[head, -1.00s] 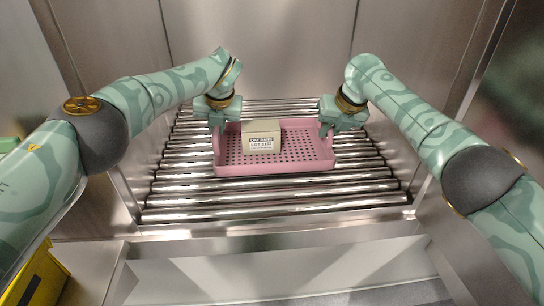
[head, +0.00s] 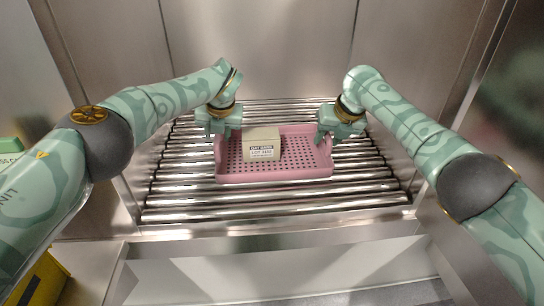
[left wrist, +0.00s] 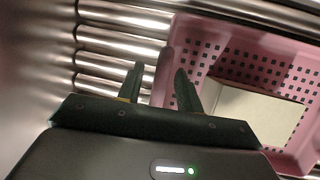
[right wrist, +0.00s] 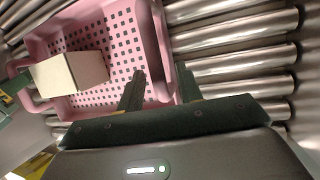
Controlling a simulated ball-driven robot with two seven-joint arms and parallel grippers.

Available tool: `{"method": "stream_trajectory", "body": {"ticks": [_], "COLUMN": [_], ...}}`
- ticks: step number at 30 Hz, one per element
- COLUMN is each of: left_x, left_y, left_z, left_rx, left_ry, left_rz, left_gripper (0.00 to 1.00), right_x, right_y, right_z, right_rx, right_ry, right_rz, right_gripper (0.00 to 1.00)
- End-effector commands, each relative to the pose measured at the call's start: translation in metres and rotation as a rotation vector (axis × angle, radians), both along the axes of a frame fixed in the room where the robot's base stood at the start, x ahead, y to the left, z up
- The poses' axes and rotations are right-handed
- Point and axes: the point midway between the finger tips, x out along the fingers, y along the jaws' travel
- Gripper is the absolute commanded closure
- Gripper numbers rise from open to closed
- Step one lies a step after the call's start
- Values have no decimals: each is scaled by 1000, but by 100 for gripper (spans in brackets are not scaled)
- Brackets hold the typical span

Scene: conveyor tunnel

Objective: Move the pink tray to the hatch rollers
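The pink tray (head: 273,175) lies level on the metal rollers (head: 285,213), with a pale carton (head: 262,143) labelled "OAT BARS" in its left half. My left gripper (head: 217,133) is at the tray's left end. In the left wrist view its fingers (left wrist: 160,82) stand apart on either side of the tray's end handle, with gaps beside it. My right gripper (head: 326,137) is at the right end. In the right wrist view its fingers (right wrist: 161,85) also stand apart around the other handle. Both appear open. The tray's underside is hidden.
Metal walls close in the rollers at the back (head: 260,50) and both sides. A metal ledge (head: 275,240) runs along the front. Bare rollers show in front of and beside the tray. Something yellow (head: 42,280) stands at the lower left.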

Motion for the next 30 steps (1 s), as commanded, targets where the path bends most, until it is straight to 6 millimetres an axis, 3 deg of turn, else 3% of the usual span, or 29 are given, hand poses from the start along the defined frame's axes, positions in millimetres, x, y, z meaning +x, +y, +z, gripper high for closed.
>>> {"method": "stream_trajectory", "body": {"ticks": [5,12,18,23,30], "left_x": [-5,-24,-35,-39,-39], "left_y": [-4,-17,-25,-28,-28], "left_z": [18,69,99,108,108], "left_rx": [0,1,1,0,0], "left_ry": [-2,-4,-1,1,1], "left_rz": [-3,-2,1,1,1], "left_gripper": [64,64,64,64,64], "right_x": [0,0,0,-1,-12], "right_y": [0,0,0,-1,-10], "right_z": [0,0,0,4,36], "right_rx": [1,1,1,3,3], "right_ry": [0,0,0,-1,-3], "right_rz": [0,0,0,1,1], "right_gripper": [64,64,64,64,64]}}
